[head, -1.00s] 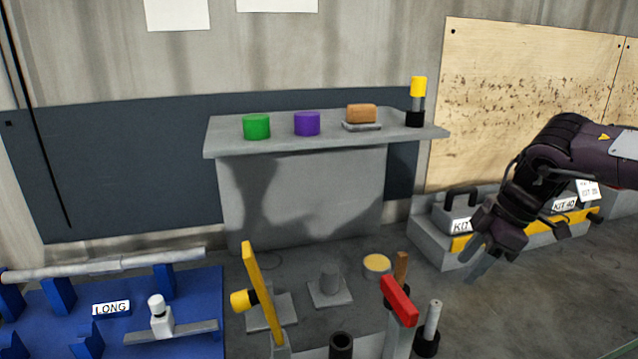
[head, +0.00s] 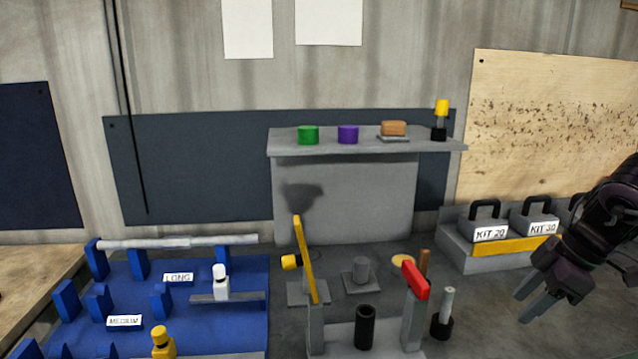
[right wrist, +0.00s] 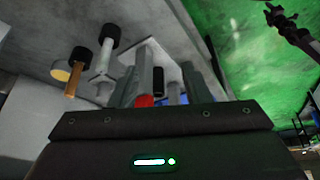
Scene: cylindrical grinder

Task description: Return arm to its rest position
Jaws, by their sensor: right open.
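My right gripper (head: 540,298) is at the right side of the head view, in front of the kit boxes. Its fingers are apart and nothing is between them. My right arm comes in from the right edge, with the gripper pointing down and left. In the right wrist view the dark gripper body fills the lower part, with grey fingers (right wrist: 212,88) reaching away from it. My left gripper is not in the head view.
A red-topped post (head: 415,280) and yellow lever (head: 305,258) stand on the bench. The blue rack (head: 240,330) is at left; kit boxes (head: 490,228) stand behind my gripper.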

